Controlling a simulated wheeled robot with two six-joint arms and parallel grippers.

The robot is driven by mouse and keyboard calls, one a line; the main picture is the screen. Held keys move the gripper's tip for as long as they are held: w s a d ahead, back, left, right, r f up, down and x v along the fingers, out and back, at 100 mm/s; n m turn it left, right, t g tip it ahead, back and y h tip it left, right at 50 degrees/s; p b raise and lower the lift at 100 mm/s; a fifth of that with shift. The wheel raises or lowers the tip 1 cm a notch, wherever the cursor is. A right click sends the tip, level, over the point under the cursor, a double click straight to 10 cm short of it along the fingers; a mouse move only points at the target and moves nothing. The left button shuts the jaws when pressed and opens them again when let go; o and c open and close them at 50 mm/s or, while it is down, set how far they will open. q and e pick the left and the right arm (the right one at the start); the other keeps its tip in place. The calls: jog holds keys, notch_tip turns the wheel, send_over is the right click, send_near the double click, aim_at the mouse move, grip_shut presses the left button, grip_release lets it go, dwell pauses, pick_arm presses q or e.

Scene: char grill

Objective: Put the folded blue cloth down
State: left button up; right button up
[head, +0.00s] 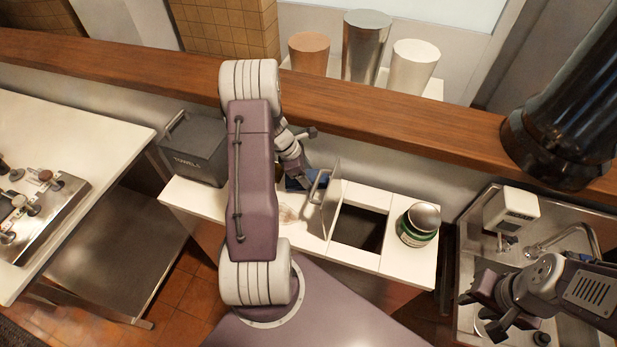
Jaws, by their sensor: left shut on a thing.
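The folded blue cloth (296,184) shows as a small dark-blue patch at the tip of my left gripper (303,176), over the back of the white counter. My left gripper looks shut on it. Most of the cloth is hidden by the gripper and arm, so I cannot tell whether it touches the counter. A raised white lid (331,203) with a grey handle stands just right of the cloth. My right gripper (478,306) looks open and empty over the sink at the lower right.
The white counter (195,198) has a brownish smear (288,214) and a dark square opening (358,228). A green-labelled jar (418,226) stands at its right. A grey towels box (196,148) is at its left end. A wooden ledge (445,113) runs behind. The sink (468,252) is at right.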

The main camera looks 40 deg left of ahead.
pick_arm(q)
jog(key=shift+w+f+p, duration=0.15)
jog(key=shift+f+p, duration=0.15)
jog(key=shift+f, duration=0.2)
jog(key=shift+w+a+f, duration=0.15)
jog(key=shift+f, duration=0.15)
